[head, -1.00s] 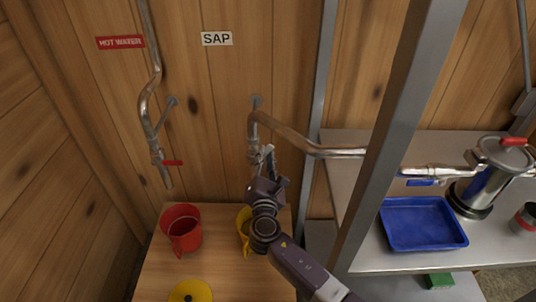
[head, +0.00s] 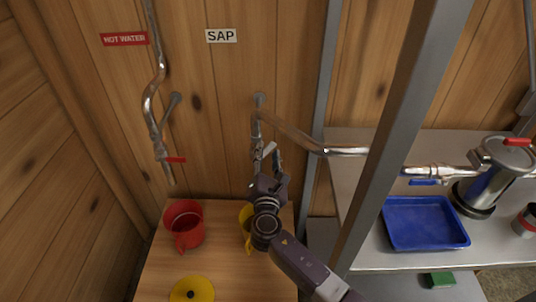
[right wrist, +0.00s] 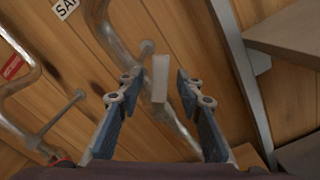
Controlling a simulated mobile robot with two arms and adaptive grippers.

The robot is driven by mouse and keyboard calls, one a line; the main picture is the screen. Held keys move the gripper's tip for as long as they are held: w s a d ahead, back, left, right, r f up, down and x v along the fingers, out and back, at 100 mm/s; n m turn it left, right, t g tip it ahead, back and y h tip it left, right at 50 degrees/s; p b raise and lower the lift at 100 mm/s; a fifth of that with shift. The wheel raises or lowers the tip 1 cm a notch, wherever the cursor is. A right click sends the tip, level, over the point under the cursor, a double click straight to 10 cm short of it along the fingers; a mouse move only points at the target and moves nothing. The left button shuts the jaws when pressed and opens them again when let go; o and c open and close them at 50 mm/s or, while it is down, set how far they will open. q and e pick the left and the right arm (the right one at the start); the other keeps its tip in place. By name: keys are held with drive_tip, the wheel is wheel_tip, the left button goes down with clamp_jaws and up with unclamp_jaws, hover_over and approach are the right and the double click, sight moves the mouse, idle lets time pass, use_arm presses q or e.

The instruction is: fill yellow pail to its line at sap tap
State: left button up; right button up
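The yellow pail (head: 244,214) stands on the wooden table under the sap tap, mostly hidden by my right gripper and wrist. I cannot see its line or its contents. The sap tap (head: 257,128) is a metal pipe coming down the wall below the SAP sign (head: 221,36). My right gripper (head: 267,158) is raised at the tap's lower end, above the pail. In the right wrist view its fingers (right wrist: 154,92) are spread, with a pale tap lever (right wrist: 160,78) showing between them; neither finger visibly touches it. My left gripper is not in view.
A red pail (head: 184,209) stands left of the yellow one, under the hot water pipe (head: 154,110). A yellow disc (head: 192,291) lies at the front of the table. A grey post (head: 397,130) stands before the shelf with a blue tray (head: 423,225) and metal canister (head: 481,185).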

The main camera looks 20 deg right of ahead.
drive_tip(key=v, duration=1.2)
